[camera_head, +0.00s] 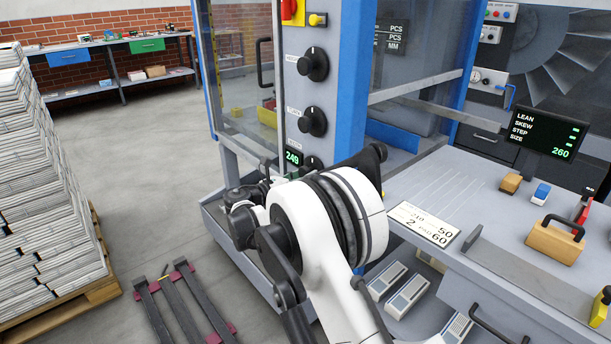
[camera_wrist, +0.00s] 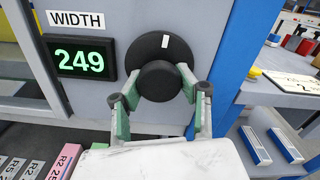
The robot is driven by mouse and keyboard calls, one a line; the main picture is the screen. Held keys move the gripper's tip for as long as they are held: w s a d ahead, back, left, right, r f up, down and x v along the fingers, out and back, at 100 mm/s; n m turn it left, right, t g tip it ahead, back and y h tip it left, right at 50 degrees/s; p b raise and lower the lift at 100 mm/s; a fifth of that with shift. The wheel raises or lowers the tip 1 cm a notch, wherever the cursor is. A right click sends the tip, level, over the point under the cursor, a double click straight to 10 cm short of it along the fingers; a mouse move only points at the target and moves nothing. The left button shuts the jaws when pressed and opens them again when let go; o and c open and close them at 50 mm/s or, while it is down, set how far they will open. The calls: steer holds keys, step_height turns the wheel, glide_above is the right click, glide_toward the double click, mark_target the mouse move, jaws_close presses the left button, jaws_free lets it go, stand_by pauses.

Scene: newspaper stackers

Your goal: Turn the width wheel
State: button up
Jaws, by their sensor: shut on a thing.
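The width wheel (camera_wrist: 146,48) is a black round dial with a raised hub and a white mark near its top, on the grey panel under the label WIDTH. The green display (camera_wrist: 80,61) left of it reads 249. My gripper (camera_wrist: 159,84) is shut on the hub, with a greenish finger on each side. In the head view the wheel (camera_head: 311,163) is mostly hidden behind my arm, and the display (camera_head: 293,157) also reads 249.
Two more black knobs (camera_head: 313,64) (camera_head: 313,121) sit above the wheel. A blue post (camera_head: 352,85) stands right of the panel. The bench at right holds a printed card (camera_head: 424,224), blocks and a screen (camera_head: 540,137) showing SIZE 260. A newspaper pallet (camera_head: 103,288) stands left.

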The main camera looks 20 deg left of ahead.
steer(key=shift+n, duration=0.5)
steer(key=o, duration=1.2)
steer(key=v, duration=1.2)
